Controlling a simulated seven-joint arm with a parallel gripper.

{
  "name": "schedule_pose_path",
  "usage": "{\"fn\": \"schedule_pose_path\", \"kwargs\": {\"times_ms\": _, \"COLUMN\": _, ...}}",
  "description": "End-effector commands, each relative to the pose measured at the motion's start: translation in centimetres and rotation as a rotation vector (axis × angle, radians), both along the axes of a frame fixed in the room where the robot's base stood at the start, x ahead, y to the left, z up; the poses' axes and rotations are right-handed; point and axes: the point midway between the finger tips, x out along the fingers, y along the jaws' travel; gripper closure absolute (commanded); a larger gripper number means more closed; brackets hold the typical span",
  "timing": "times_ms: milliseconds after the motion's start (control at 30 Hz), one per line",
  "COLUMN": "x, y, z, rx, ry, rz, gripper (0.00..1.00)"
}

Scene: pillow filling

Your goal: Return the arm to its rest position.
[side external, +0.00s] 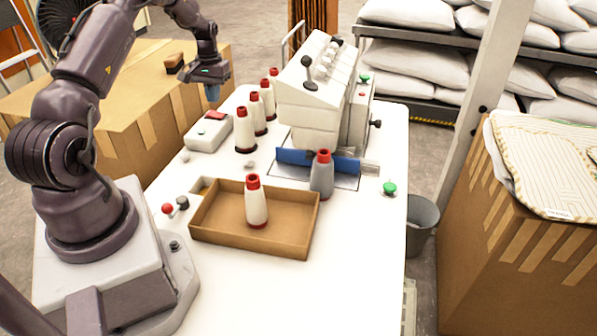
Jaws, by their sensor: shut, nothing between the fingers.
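My gripper (213,91) is at the upper left in the side external view, raised at the table's far left edge, in front of the large cardboard box. It points down and is shut with nothing in it. The fingertips are small and bluish. My arm reaches from its base at the left, up and over toward the back. A white spool with a red top (257,203) stands in a shallow brown tray (221,233). A grey spool with a red top (321,175) stands at the machine's front, apart from my gripper.
A white sewing machine (310,95) stands at the table's back. Several white spools (246,131) line up left of it, near a control box (209,133). A large cardboard box (130,100) is behind my arm. The front of the white table (330,290) is clear.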

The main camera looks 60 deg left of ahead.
Motion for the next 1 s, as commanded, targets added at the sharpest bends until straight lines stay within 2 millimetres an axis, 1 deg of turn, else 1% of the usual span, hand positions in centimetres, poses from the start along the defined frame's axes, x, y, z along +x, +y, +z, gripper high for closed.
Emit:
{"fn": "schedule_pose_path", "kwargs": {"times_ms": 33, "x": -0.5, "y": -0.9, "z": 0.4, "rx": -0.011, "ry": 0.008, "rz": 0.005, "gripper": 1.0}}
{"fn": "schedule_pose_path", "kwargs": {"times_ms": 67, "x": -0.6, "y": -1.7, "z": 1.0, "rx": -0.014, "ry": 0.011, "rz": 0.003, "gripper": 1.0}}
{"fn": "schedule_pose_path", "kwargs": {"times_ms": 167, "x": -0.2, "y": -4.9, "z": 3.7, "rx": -0.015, "ry": 0.007, "rz": -0.022, "gripper": 1.0}}
{"fn": "schedule_pose_path", "kwargs": {"times_ms": 267, "x": 0.2, "y": -8.6, "z": 6.9, "rx": -0.005, "ry": -0.008, "rz": -0.066, "gripper": 1.0}}
{"fn": "schedule_pose_path", "kwargs": {"times_ms": 300, "x": 0.3, "y": -10.2, "z": 8.2, "rx": 0.001, "ry": -0.015, "rz": -0.088, "gripper": 1.0}}
{"fn": "schedule_pose_path", "kwargs": {"times_ms": 367, "x": 0.4, "y": -12.8, "z": 10.2, "rx": 0.013, "ry": -0.03, "rz": -0.126, "gripper": 1.0}}
{"fn": "schedule_pose_path", "kwargs": {"times_ms": 400, "x": 0.3, "y": -14.6, "z": 11.6, "rx": 0.022, "ry": -0.042, "rz": -0.152, "gripper": 1.0}}
{"fn": "schedule_pose_path", "kwargs": {"times_ms": 467, "x": 0.1, "y": -17.5, "z": 13.5, "rx": 0.036, "ry": -0.062, "rz": -0.195, "gripper": 1.0}}
{"fn": "schedule_pose_path", "kwargs": {"times_ms": 500, "x": -0.2, "y": -19.3, "z": 14.6, "rx": 0.045, "ry": -0.077, "rz": -0.226, "gripper": 1.0}}
{"fn": "schedule_pose_path", "kwargs": {"times_ms": 567, "x": -0.9, "y": -22.0, "z": 16.1, "rx": 0.06, "ry": -0.1, "rz": -0.272, "gripper": 1.0}}
{"fn": "schedule_pose_path", "kwargs": {"times_ms": 600, "x": -1.5, "y": -23.7, "z": 17.1, "rx": 0.07, "ry": -0.117, "rz": -0.304, "gripper": 1.0}}
{"fn": "schedule_pose_path", "kwargs": {"times_ms": 667, "x": -2.5, "y": -26.3, "z": 18.3, "rx": 0.085, "ry": -0.143, "rz": -0.353, "gripper": 1.0}}
{"fn": "schedule_pose_path", "kwargs": {"times_ms": 700, "x": -3.2, "y": -27.9, "z": 19.0, "rx": 0.097, "ry": -0.162, "rz": -0.386, "gripper": 1.0}}
{"fn": "schedule_pose_path", "kwargs": {"times_ms": 800, "x": -5.3, "y": -31.6, "z": 20.4, "rx": 0.124, "ry": -0.216, "rz": -0.473, "gripper": 1.0}}
{"fn": "schedule_pose_path", "kwargs": {"times_ms": 900, "x": -7.6, "y": -34.7, "z": 21.4, "rx": 0.152, "ry": -0.279, "rz": -0.563, "gripper": 1.0}}
{"fn": "schedule_pose_path", "kwargs": {"times_ms": 1000, "x": -9.6, "y": -37.2, "z": 22.0, "rx": 0.177, "ry": -0.345, "rz": -0.647, "gripper": 1.0}}
